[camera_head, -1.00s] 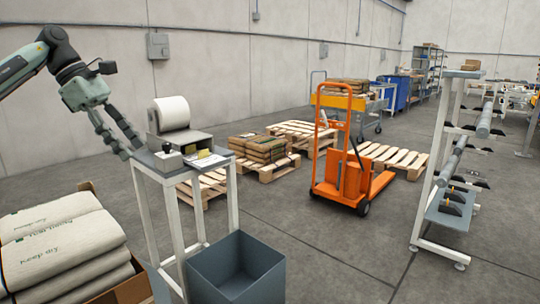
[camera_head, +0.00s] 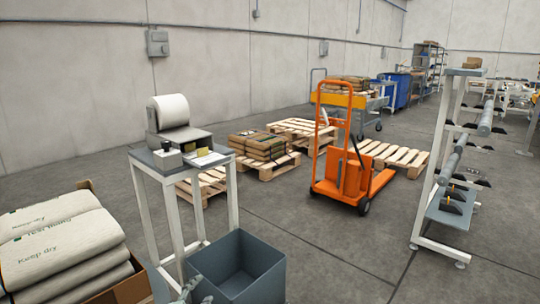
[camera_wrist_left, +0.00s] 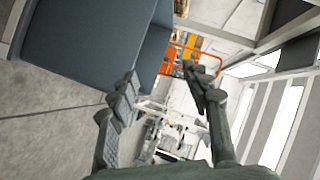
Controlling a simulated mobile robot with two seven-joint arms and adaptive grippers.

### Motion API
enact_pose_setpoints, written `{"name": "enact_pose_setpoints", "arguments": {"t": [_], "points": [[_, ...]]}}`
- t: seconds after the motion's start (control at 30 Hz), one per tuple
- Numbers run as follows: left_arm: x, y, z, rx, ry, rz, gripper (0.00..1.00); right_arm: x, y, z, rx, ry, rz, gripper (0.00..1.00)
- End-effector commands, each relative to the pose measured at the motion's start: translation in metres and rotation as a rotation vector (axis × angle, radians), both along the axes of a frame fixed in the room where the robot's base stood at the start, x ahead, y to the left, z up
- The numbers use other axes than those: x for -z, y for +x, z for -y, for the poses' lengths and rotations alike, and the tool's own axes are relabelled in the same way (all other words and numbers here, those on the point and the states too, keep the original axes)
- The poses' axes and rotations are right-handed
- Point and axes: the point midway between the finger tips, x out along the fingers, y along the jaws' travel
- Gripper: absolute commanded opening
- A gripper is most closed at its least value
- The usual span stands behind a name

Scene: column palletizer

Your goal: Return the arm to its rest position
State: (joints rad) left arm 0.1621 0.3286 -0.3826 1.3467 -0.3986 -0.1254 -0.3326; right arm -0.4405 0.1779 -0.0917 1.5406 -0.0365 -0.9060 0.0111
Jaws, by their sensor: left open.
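My left gripper (camera_head: 198,292) shows only as grey-green fingertips at the bottom edge of the head view, in front of the blue-grey bin's left side. The left wrist view shows both fingers (camera_wrist_left: 162,84) spread apart with nothing between them. The rest of the left arm is out of the head view. My right gripper is in neither view.
The blue-grey bin (camera_head: 245,289) stands close by; its wall fills the upper left of the wrist view (camera_wrist_left: 85,40). A white-legged stand (camera_head: 232,195) with a paper roll (camera_head: 171,111) is beside it. Sacks (camera_head: 60,240) lie at lower left. Open floor (camera_head: 330,250) is at right.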

Motion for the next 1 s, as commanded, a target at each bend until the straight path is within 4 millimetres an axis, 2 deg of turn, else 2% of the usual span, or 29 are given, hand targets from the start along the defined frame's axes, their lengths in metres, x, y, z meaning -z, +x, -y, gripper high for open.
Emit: {"name": "enact_pose_setpoints", "arguments": {"t": [0.03,0.1,0.17,0.2,0.27,0.3,0.43,0.5,0.6,0.7,0.8,1.0], "points": [[0.032,-0.025,-0.011,-0.073,-0.057,-0.091,0.48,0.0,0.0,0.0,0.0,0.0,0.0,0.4],[0.072,-0.059,-0.026,-0.177,-0.132,-0.212,0.48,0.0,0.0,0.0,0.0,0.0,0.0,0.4],[0.103,-0.09,-0.038,-0.266,-0.19,-0.312,0.48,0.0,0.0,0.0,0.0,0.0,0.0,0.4],[0.123,-0.113,-0.045,-0.326,-0.225,-0.377,0.48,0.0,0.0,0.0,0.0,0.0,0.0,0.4],[0.15,-0.149,-0.055,-0.413,-0.275,-0.473,0.48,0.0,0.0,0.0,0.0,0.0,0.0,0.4],[0.167,-0.175,-0.06,-0.47,-0.305,-0.537,0.48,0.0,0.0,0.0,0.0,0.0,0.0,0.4],[0.213,-0.26,-0.074,-0.654,-0.39,-0.731,0.48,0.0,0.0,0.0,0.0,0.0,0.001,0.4],[0.23,-0.302,-0.079,-0.743,-0.426,-0.82,0.48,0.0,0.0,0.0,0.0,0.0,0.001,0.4],[0.245,-0.352,-0.082,-0.846,-0.462,-0.922,0.48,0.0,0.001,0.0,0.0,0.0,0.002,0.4],[0.253,-0.385,-0.084,-0.913,-0.484,-0.988,0.48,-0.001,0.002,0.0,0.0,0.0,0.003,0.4],[0.256,-0.402,-0.084,-0.949,-0.495,-1.02,0.48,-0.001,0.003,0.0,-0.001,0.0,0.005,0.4],[0.257,-0.406,-0.084,-0.958,-0.495,-1.029,0.48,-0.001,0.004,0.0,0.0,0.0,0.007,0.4]]}}
